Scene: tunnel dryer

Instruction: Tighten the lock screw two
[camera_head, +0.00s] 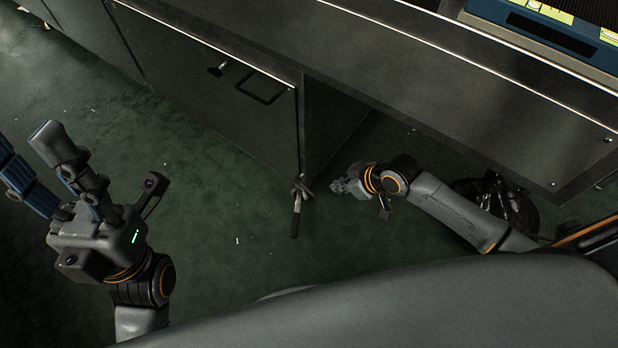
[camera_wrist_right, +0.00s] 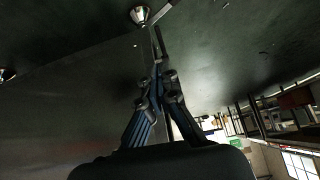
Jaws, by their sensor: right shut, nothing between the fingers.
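A small metal lock screw with a lever handle (camera_head: 296,206) sits at the lower corner of the cabinet, its handle pointing down in the head view. I cannot read any label saying it is number two. My right gripper (camera_head: 337,185) is low, just right of it, and seems apart from it. In the right wrist view the right gripper's fingers (camera_wrist_right: 157,38) are together and empty, and a silver conical metal piece (camera_wrist_right: 139,16) shows just beyond the tips. My left gripper (camera_head: 28,158) is at the left, its fingers spread and empty, far from the screw.
A long metal panel (camera_head: 450,90) overhangs at the right. A dark bundle (camera_head: 505,205) lies on the floor behind my right arm. The green floor (camera_head: 215,240) is mostly clear.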

